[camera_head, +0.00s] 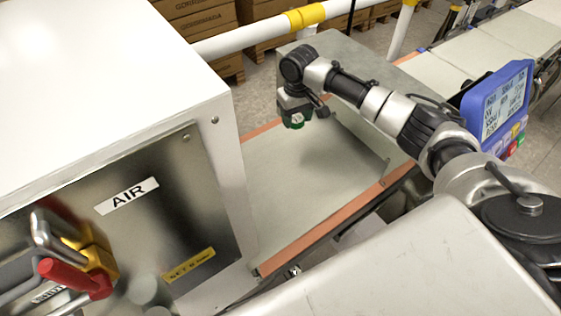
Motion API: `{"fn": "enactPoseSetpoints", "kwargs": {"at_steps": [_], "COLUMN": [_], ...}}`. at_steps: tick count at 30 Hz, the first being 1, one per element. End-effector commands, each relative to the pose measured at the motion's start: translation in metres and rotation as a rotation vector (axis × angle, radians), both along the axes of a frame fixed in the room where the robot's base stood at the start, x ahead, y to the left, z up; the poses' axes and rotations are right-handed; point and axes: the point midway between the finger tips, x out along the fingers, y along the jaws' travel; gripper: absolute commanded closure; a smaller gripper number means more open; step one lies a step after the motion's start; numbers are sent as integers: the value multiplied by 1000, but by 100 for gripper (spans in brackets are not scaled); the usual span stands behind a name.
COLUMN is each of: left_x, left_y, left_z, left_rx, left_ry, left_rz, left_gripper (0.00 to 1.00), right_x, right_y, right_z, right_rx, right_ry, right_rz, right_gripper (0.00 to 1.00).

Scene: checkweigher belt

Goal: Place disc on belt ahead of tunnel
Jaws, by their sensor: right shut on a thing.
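My right gripper (296,108) reaches in from the right and points down over the belt, shut on a small green disc (295,122) with a pale mark. The disc is held above the grey-green belt (310,190) and appears apart from it. The gripper's fingers are dark and small, and partly hide the disc. The belt has orange edge strips. A grey box-like housing (350,55) stands over the belt behind my right arm and looks like the tunnel; its opening is not clearly visible.
A large white-topped cabinet (90,80) labelled AIR stands left of the belt, with a red-handled valve (75,272) on its face. A blue display panel (497,105) stands at right. A white and yellow rail (260,35) runs behind. The near belt surface is clear.

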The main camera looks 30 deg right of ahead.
Motion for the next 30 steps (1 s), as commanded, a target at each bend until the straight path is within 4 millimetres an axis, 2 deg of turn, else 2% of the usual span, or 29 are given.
{"fn": "enactPoseSetpoints", "kwargs": {"at_steps": [3,9,13,19,27,30], "left_x": [-2,-1,-1,1,2,2], "left_y": [0,0,0,0,0,0], "left_z": [15,31,37,41,48,48], "left_rx": [1,1,1,0,-1,-1], "left_ry": [3,3,3,-1,-3,-4], "left_rz": [0,0,-1,-1,-1,-1], "left_gripper": [57,57,57,57,57,57], "right_x": [-16,-41,-53,-58,-58,-58], "right_y": [23,61,78,86,86,86], "right_z": [-12,-39,-52,-65,-99,-101], "right_rx": [1,2,1,0,0,1], "right_ry": [5,4,3,2,2,0], "right_rz": [7,6,4,0,0,1], "right_gripper": [72,72,72,72,72,72]}}
